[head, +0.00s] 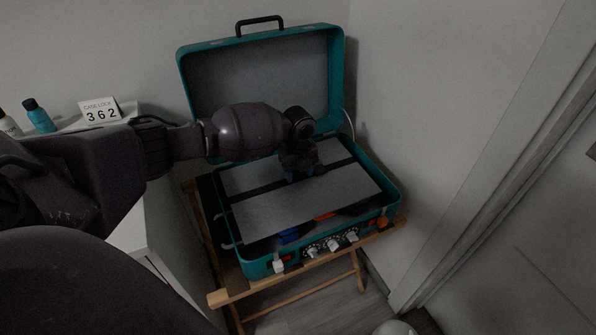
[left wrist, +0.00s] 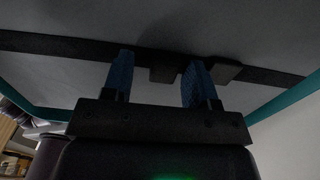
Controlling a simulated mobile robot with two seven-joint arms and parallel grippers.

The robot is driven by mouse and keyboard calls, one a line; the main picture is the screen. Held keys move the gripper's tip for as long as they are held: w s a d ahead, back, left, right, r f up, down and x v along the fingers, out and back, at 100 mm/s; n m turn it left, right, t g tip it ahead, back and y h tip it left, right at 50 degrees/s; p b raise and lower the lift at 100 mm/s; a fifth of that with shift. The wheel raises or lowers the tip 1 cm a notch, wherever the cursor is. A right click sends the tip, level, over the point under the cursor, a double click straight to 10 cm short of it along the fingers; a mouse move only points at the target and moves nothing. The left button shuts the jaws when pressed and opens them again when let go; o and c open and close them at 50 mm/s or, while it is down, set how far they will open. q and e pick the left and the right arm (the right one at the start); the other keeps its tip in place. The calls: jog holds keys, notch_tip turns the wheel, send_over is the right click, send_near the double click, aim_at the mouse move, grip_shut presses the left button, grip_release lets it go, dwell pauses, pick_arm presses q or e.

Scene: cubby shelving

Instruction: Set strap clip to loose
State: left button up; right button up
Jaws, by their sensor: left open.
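An open teal suitcase (head: 392,190) holds a grey panel (head: 285,212) crossed by a dark strap (head: 245,194). My left gripper (head: 302,177) is over the middle of this strap, with its arm reaching in from the left. In the left wrist view its two blue fingers (left wrist: 159,72) are apart and point at the strap (left wrist: 50,43). The dark strap clip (left wrist: 164,74) shows as two blocky parts, one between the fingers and one just beyond the right finger. I cannot tell whether the fingers touch it. My right gripper is not in view.
The case stands on a wooden folding stand (head: 232,294) near a wall corner. Its front edge has several knobs (head: 333,244) and a white latch (head: 278,266). A card reading "CASE LOCK 362" (head: 100,110) and bottles (head: 39,115) stand at left. The raised lid (head: 186,75) is behind my gripper.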

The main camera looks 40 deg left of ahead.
aim_at(298, 173)
pick_arm(q)
jog(key=shift+r, duration=0.55)
notch_tip(298, 173, up, 10)
jog(key=p, duration=0.2)
jog(key=shift+f, duration=0.15)
